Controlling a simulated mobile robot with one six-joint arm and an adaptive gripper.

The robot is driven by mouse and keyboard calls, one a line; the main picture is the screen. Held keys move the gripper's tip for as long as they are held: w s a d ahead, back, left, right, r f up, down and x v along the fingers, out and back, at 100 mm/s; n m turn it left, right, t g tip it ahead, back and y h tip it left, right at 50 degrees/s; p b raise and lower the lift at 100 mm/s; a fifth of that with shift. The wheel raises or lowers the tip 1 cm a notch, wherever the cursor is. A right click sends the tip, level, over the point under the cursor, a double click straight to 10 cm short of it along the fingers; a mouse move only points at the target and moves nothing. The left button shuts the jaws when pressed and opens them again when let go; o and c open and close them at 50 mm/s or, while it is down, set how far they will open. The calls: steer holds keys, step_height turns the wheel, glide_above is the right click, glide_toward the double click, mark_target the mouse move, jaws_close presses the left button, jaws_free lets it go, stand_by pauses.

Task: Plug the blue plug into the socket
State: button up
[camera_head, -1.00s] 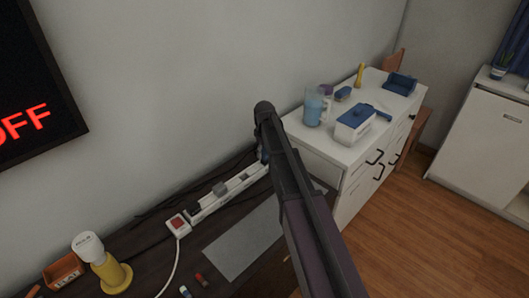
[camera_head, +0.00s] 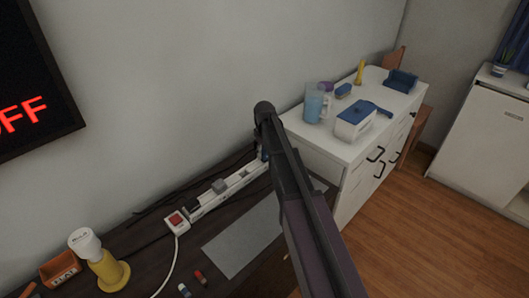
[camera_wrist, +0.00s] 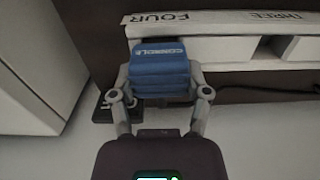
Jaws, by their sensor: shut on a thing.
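In the wrist view my gripper (camera_wrist: 162,90) is shut on the blue plug (camera_wrist: 160,72), which is marked "CONSOLE". The plug's far end overlaps the near side of a white power strip (camera_wrist: 225,50). I cannot tell whether they touch. Strip labels "FOUR" and "THREE" show; the "FOUR" position is directly beyond the plug, and its socket is hidden. A dark opening shows below "THREE". In the head view the power strip (camera_head: 245,176) lies along the wall on the dark desk. My arm hides its far end and most of the gripper.
A grey mat (camera_head: 240,240) lies in front. A yellow-based lamp (camera_head: 108,270) and an orange box (camera_head: 60,270) stand left. A white cabinet (camera_head: 340,150) holding several items stands right, beyond my arm.

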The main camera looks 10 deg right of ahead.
mark_target(264, 149)
steer(key=shift+f+b, duration=0.45)
steer(key=shift+f, duration=0.05)
steer(key=o, duration=1.2)
steer(key=shift+r, duration=0.15)
step_height(264, 149, up, 10)
steer(key=p, duration=1)
steer(key=shift+a, duration=0.1)
steer(key=shift+f, duration=0.2)
steer(key=s+r+m+p, duration=0.1)
steer(key=s+m, duration=0.5)
steer(key=s, duration=2)
steer(key=shift+s+m, duration=0.35)
steer(key=shift+m, duration=0.05)
steer(key=shift+r, duration=0.1)
